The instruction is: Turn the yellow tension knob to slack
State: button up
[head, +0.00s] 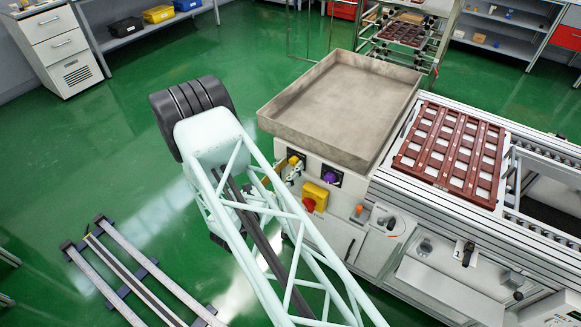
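A yellow knob (294,160) shows small on the end panel of the white conveyor machine, just below the grey tray's near left corner. A purple knob (331,177) sits to its right on the same panel. My gripper (290,174) seems to be the small grey shape right at the yellow knob, partly behind my pale truss arm. Its fingers are too small and covered to tell whether they are open or touching the knob. The knob's pointer and any slack mark cannot be made out.
A yellow box with a red knob (310,203) and an orange knob (359,210) are lower on the machine. A grey tray (340,95) and a brown lattice tray (450,150) lie on top. Floor rails (140,275) are at lower left. Green floor is clear left.

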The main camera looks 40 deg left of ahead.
jog(key=shift+w, duration=0.3)
jog(key=shift+c, duration=0.5)
jog(key=c, duration=0.7)
jog(key=shift+c, duration=0.2)
